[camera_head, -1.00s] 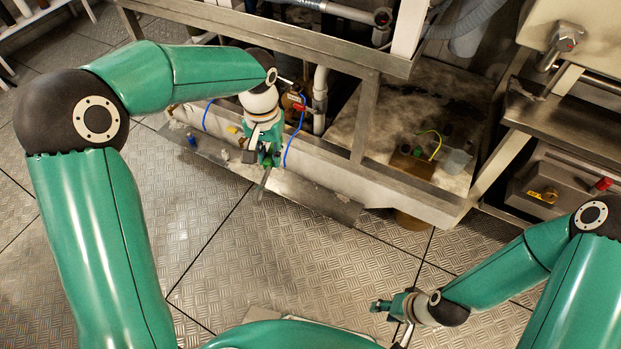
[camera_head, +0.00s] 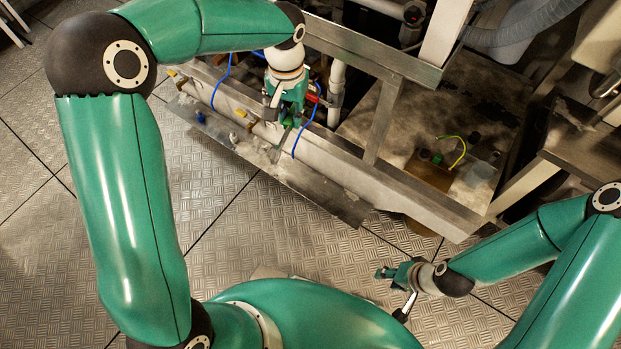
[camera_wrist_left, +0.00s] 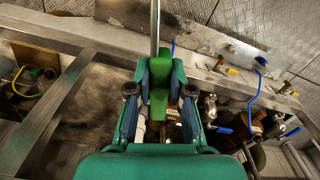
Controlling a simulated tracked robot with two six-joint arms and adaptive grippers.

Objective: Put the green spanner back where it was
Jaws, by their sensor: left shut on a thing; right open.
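The green spanner shows in the left wrist view as a green part (camera_wrist_left: 158,92) between my fingers, with a thin grey metal shaft reaching toward the top of the picture. My left gripper (camera_wrist_left: 158,80) is shut on it. In the head view my left gripper (camera_head: 286,115) hangs over the pale pipe and metal ledge at the frame's front. The spanner's shaft (camera_head: 279,145) points down there, partly hidden and small; I cannot tell whether it touches anything. My right gripper (camera_head: 386,273) is open and empty above the floor at the lower right.
A metal frame rail (camera_head: 390,178) runs across in front of the machinery. Blue hoses (camera_head: 303,135) and small valves lie close to my left gripper. A sloping metal ledge (camera_head: 320,195) lies below the pipe. An open bay (camera_head: 440,150) is to the right. The plate floor in front is clear.

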